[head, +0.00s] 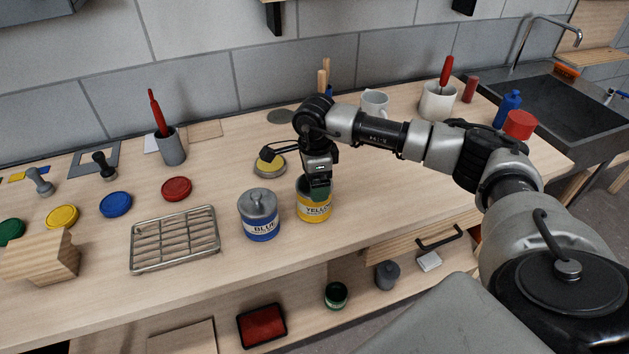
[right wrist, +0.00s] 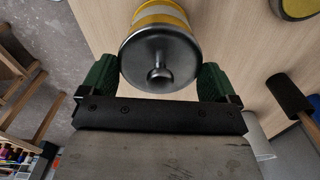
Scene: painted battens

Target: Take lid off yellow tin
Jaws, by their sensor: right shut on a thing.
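The yellow tin (head: 314,211) stands upright on the wooden worktop, to the right of the blue tin (head: 261,225). In the right wrist view the yellow tin (right wrist: 160,16) shows behind its grey metal lid (right wrist: 140,62), which has a round knob in the middle. The lid sits on the tin with no gap that I can see. My right gripper (head: 317,188) comes down over the tin from above and hides part of its top. Its green fingers (right wrist: 158,78) are shut on the lid, one on each side. My left gripper is not in view.
A wire rack (head: 175,240) lies left of the blue tin. A round yellow and grey dish (head: 269,172) is behind the tins. A white mug (head: 374,103) and a pot (head: 437,103) stand farther back.

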